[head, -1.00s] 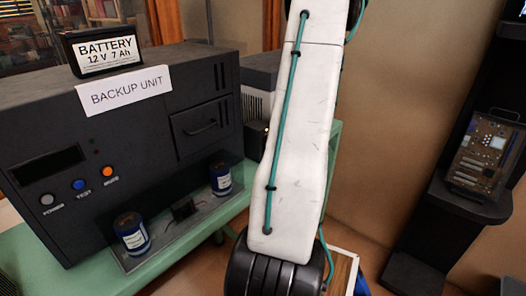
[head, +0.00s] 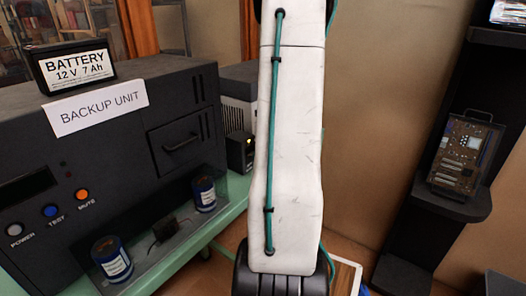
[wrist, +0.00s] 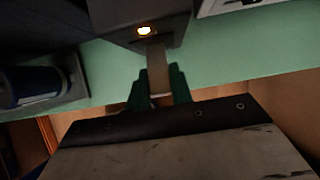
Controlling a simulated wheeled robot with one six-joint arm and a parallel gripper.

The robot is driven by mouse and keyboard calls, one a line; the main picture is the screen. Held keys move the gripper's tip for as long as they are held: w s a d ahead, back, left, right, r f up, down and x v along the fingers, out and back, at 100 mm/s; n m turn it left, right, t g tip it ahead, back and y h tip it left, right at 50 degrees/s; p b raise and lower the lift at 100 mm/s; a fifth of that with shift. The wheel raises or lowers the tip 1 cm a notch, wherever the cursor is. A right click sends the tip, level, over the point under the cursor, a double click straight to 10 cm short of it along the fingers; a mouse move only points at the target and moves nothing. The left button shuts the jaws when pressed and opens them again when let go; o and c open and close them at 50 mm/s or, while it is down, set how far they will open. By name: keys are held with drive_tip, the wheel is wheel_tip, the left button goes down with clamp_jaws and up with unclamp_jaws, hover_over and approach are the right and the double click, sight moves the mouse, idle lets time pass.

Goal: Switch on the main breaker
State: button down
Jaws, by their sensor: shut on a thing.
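A small dark box (head: 240,153) with a small orange light stands on the green bench, just left of my arm in the head view. In the wrist view, a dark box (wrist: 142,14) with a lit orange-white lamp is at the top, and a grey-brown lever (wrist: 157,68) sticks out from its lower edge. I take this box for the main breaker, but no label shows. My gripper (wrist: 160,87) has green fingers on both sides of the lever and is shut on it. In the head view my arm hides the gripper and lever.
The backup unit (head: 100,140) with a battery (head: 77,66) on top fills the left. Blue cans (head: 204,194) stand in its clear-sided tray. The green bench edge (head: 185,262) runs below. A dark shelf (head: 450,205) holding a circuit board (head: 466,152) stands at right.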

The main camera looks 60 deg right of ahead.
drive_tip(key=shift+s+d, duration=0.15)
drive_tip(key=c, duration=1.2)
unclamp_jaws()
drive_tip(key=shift+s, duration=0.1)
drive_tip(key=shift+c, duration=0.2)
drive_tip(key=shift+r, duration=0.1)
drive_tip(key=v, duration=0.7)
drive_tip(key=shift+r, duration=0.3)
